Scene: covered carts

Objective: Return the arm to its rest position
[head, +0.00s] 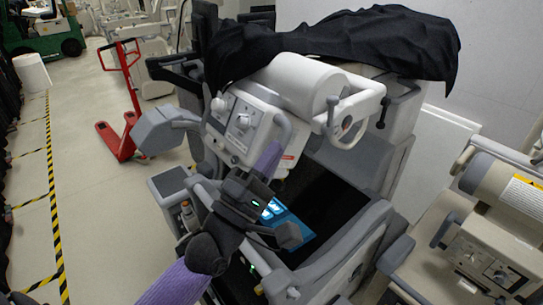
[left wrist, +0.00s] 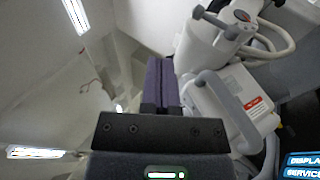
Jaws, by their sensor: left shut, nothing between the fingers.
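My left arm comes in from the bottom left of the head view with a purple sleeve and dark joints. Its left gripper (head: 270,157) points up, with purple fingers in front of the white control head of the covered cart (head: 237,128). In the left wrist view the two purple fingers (left wrist: 162,82) lie together, shut and empty. Whether they touch the cart cannot be told. My right gripper is in neither view.
A black cloth (head: 350,38) drapes over the cart's top. A lit blue screen (head: 283,222) sits on its dark panel. Another machine (head: 490,240) stands at right. A red pallet jack (head: 122,128) stands behind at left. Left floor is mostly clear beside a striped line (head: 52,190).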

